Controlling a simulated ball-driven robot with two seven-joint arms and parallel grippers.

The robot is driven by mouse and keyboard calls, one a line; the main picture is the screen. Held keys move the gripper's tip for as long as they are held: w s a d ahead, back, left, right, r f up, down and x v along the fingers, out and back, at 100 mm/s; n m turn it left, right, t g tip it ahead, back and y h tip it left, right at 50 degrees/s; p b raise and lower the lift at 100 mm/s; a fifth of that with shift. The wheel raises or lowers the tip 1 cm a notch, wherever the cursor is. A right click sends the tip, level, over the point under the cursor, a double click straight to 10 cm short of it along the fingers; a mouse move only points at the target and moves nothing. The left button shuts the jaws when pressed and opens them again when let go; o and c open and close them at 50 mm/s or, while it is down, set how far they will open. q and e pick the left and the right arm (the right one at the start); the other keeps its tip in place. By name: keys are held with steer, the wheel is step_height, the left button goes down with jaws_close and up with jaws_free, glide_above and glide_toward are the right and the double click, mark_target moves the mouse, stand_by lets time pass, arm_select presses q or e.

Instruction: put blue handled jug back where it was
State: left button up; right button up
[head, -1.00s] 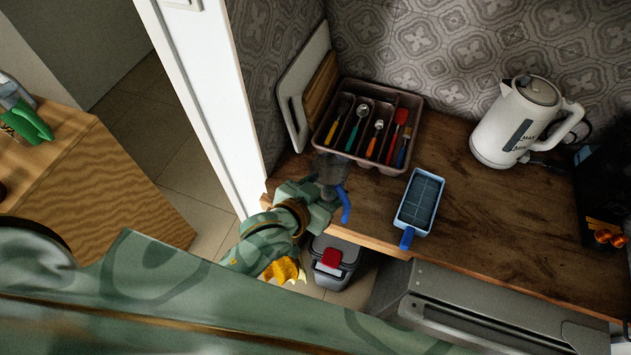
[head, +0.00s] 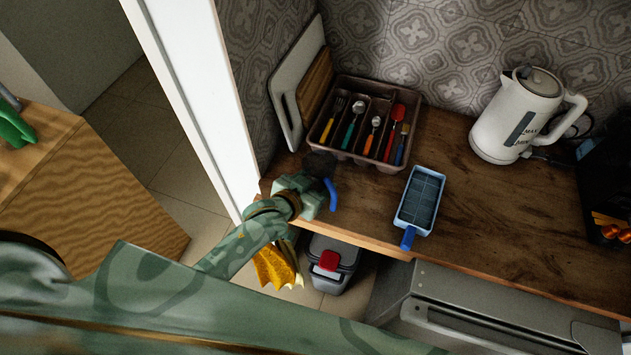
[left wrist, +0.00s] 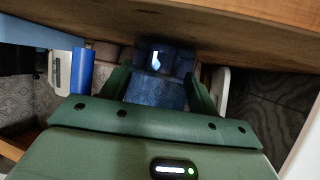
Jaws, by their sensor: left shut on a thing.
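The blue handled jug has a dark, see-through body (head: 320,164) and a blue handle (head: 331,194). It is over the front left part of the wooden counter, just in front of the cutlery tray. My left gripper (head: 311,183) is shut on the jug, and its fingers hide part of the body. I cannot tell whether the jug touches the counter. My right gripper is not in view.
A cutlery tray (head: 410,99) stands behind the jug, with cutting boards (head: 284,100) leaning left of it. A light blue ice tray (head: 438,178) lies to the right. A white kettle (head: 515,120) stands at the back right. Bare counter (head: 480,210) lies between.

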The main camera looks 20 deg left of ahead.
arm_select(q)
steer(key=shift+f, duration=0.2)
steer(key=o, duration=1.1)
steer(key=shift+o, duration=0.5)
steer(key=shift+r, duration=0.25)
steer(key=p+v, duration=0.2)
steer(key=v, duration=1)
steer(key=shift+p, duration=0.3)
steer(key=shift+f, duration=0.1)
